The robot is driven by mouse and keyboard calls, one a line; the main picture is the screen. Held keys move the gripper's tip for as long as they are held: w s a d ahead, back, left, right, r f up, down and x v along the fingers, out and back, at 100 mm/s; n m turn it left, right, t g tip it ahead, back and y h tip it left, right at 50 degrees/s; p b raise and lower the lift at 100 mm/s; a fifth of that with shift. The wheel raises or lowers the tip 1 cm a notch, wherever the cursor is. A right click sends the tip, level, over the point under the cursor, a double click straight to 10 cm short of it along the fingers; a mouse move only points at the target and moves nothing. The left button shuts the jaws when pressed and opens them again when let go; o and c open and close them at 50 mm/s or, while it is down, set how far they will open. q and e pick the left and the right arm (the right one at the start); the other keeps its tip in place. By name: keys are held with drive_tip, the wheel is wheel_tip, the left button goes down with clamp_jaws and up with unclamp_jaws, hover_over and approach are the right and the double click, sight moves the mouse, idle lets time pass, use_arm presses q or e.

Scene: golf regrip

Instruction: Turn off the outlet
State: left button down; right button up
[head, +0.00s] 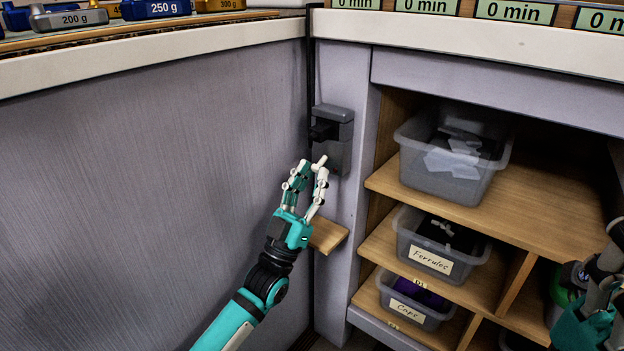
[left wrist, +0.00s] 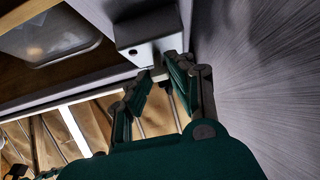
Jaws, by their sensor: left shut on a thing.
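The grey outlet (head: 333,125) is on the narrow panel beside the corner, with a black plug (head: 322,131) in its upper part. In the left wrist view the outlet (left wrist: 150,48) shows as a box just beyond my fingertips. My left gripper (head: 313,166) is at the outlet's lower end. Its fingers are closed around a small pale piece (left wrist: 159,74), which looks like the outlet's switch; the fingertips partly hide it. My right gripper (head: 600,290) is partly in view at the right edge, and its fingers are too unclear to judge.
A small wooden ledge (head: 328,236) sits beside my left wrist. Shelves to the right hold a clear bin (head: 446,180), a bin labelled Ferrules (head: 431,260) and one labelled Caps (head: 405,308). Weights (head: 68,20) stand on the left counter. A plain grey wall fills the left.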

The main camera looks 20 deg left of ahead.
use_arm(q)
drive_tip(key=c, duration=1.2)
unclamp_jaws()
drive_tip(key=v, duration=1.2)
